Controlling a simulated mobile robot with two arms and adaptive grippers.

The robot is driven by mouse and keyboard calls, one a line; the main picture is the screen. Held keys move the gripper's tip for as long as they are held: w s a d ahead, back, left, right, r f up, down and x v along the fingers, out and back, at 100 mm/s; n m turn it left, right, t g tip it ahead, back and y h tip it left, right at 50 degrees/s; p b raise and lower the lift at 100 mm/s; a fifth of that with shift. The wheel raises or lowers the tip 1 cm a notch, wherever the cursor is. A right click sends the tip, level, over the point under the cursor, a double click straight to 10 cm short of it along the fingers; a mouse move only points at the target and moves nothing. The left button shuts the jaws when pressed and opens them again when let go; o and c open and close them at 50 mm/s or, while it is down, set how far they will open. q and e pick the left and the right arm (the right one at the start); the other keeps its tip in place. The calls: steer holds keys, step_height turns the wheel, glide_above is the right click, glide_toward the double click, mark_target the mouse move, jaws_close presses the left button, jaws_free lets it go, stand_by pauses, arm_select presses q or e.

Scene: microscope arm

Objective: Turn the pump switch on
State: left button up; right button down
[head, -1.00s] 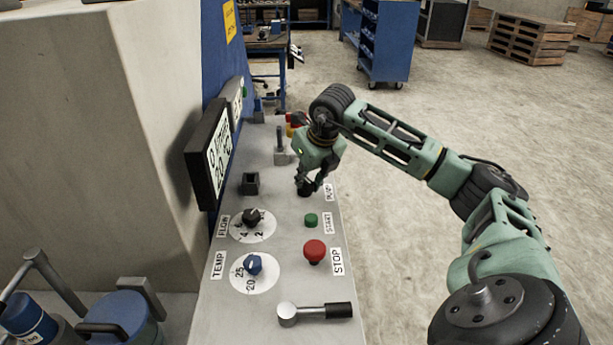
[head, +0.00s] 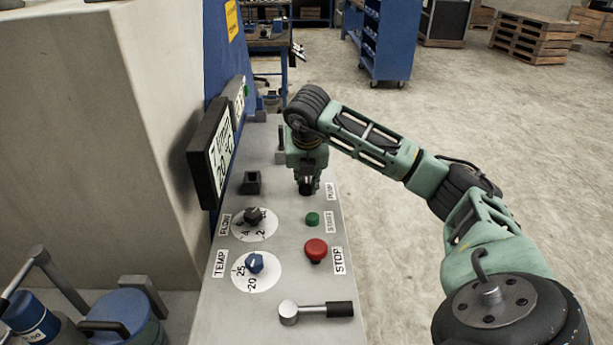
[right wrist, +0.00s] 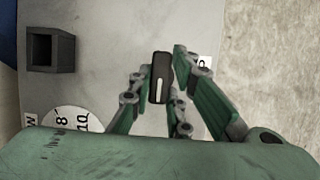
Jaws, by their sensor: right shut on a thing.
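The pump switch, a black knob with a white pointer line, shows between my fingers in the right wrist view (right wrist: 160,80). In the head view its black body (head: 306,189) shows just under my fingertips, left of the PUMP label (head: 331,191). My right gripper (head: 307,181) points down onto the panel and is shut on the switch, with fingers on both sides of it (right wrist: 163,75). In the right wrist view the pointer line runs nearly up and down the picture. My left gripper is out of view.
On the grey panel (head: 225,312) are a green START button (head: 312,219), a red STOP button (head: 316,249), the FLOW knob (head: 254,215), the blue TEMP knob (head: 254,262) and a lever (head: 315,310). A black square socket (head: 251,183) is left of my gripper. A display (head: 212,155) stands at the left.

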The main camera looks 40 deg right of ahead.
stand_by(0.3)
steer(key=c, duration=1.6)
jaws_free()
steer(key=shift+c, duration=0.2)
steer(key=shift+r, duration=0.1)
steer(key=v, duration=1.1)
steer(key=shift+s+a+r, duration=0.15)
steer(key=shift+a+r, duration=0.05)
steer(key=shift+r, duration=0.15)
